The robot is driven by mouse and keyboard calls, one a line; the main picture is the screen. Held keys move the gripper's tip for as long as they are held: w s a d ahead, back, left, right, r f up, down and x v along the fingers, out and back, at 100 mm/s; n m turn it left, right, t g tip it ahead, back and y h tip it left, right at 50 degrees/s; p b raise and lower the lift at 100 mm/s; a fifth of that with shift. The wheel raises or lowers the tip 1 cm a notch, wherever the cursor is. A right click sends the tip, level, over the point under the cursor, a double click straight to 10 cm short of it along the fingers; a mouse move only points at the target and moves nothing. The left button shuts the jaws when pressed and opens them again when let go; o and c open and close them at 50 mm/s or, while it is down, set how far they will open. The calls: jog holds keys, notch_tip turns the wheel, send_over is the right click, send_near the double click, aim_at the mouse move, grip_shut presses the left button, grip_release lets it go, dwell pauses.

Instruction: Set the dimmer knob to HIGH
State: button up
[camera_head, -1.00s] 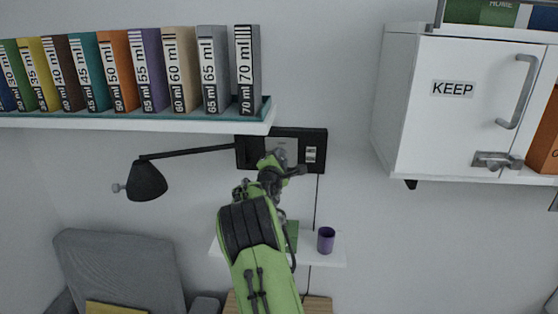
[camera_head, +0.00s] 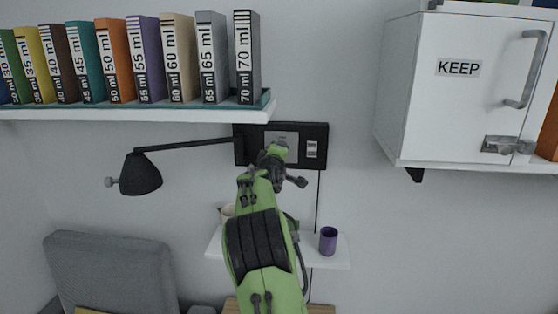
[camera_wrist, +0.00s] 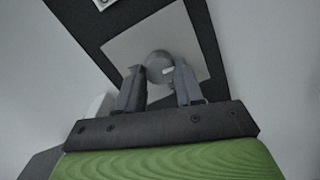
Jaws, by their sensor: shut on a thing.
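The dimmer knob (camera_wrist: 158,66) is a round grey knob with a light mark on its face, on a pale square plate (camera_wrist: 192,28). In the wrist view it sits between the two fingertips of my gripper (camera_wrist: 159,76), which is shut on it. In the head view my gripper (camera_head: 275,153) reaches the plate on the dark wall panel (camera_head: 320,133) and hides the knob. A small white label (camera_head: 311,149) is on the panel's right part; I cannot read it or the knob's setting.
A black lamp (camera_head: 142,175) on a long arm extends left of the panel. A small white shelf (camera_head: 336,262) with a purple cup (camera_head: 328,240) is below. A white cabinet marked KEEP (camera_head: 455,110) hangs at the right.

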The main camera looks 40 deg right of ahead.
jog(key=shift+s+d+f+m+t+y+b, duration=0.1)
jog(key=shift+m+t+y+b, duration=0.2)
jog(key=shift+m+b, duration=2.55)
jog(key=shift+m+t+y+b, duration=0.2)
jog(key=shift+m+t+b, duration=0.35)
jog(key=shift+m, duration=4.3)
jog(key=o, duration=1)
jog(key=shift+o, duration=0.2)
jog(key=b+v, duration=0.4)
jog(key=v, duration=1.1)
jog(key=shift+s+a+r+b, duration=0.2)
jog(key=shift+a+b, duration=0.1)
jog(key=shift+b, duration=0.1)
